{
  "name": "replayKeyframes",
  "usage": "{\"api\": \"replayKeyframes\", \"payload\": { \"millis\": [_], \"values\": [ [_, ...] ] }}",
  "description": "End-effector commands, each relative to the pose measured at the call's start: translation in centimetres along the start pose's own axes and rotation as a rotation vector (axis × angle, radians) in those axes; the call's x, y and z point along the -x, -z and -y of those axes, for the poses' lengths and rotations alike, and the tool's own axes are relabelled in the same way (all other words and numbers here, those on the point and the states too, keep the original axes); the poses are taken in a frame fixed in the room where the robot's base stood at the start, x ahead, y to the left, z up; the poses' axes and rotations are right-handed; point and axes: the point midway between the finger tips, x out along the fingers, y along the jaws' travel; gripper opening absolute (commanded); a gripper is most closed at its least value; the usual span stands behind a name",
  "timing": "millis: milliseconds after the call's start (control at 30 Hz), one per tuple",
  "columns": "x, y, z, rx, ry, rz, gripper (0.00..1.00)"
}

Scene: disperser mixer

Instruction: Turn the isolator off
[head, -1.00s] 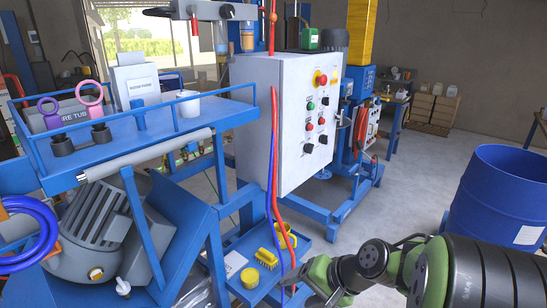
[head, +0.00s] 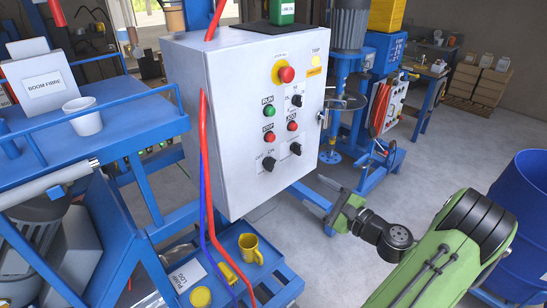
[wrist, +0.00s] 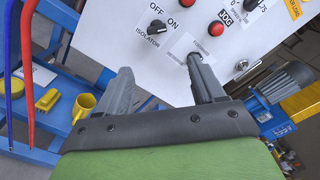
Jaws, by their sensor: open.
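The isolator is a black rotary knob low on the left of the grey control box's front. It shows in the head view (head: 268,164) and in the wrist view (wrist: 157,27), with OFF and ON marked beside it. I cannot tell surely which mark its handle points to. My gripper (head: 323,192) is open and empty, right of and below the isolator in the head view, apart from it. In the wrist view my gripper (wrist: 160,65) has its fingers spread below the isolator. The right fingertip overlaps a second black knob (wrist: 194,57); contact cannot be told.
The control box (head: 225,120) also carries a red emergency button (head: 286,74), a green button (head: 269,111) and red buttons. Red and blue hoses (head: 203,150) hang along its left edge. A yellow jug (head: 250,248) stands on a low blue shelf. Open floor lies right of the box.

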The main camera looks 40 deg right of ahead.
Motion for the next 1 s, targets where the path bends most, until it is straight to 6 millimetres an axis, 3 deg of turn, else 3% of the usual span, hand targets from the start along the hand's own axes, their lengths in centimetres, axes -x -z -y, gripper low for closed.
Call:
{"api": "replayKeyframes", "payload": {
  "millis": [600,767,1000],
  "values": [
    [-13.8,-0.3,-0.1,0.002,-0.006,0.006,0.68],
    [-15.4,-0.2,-0.2,0.003,-0.005,0.003,0.68],
    [-15.6,-0.1,-0.2,0.002,-0.005,0.001,0.68]
  ]
}}
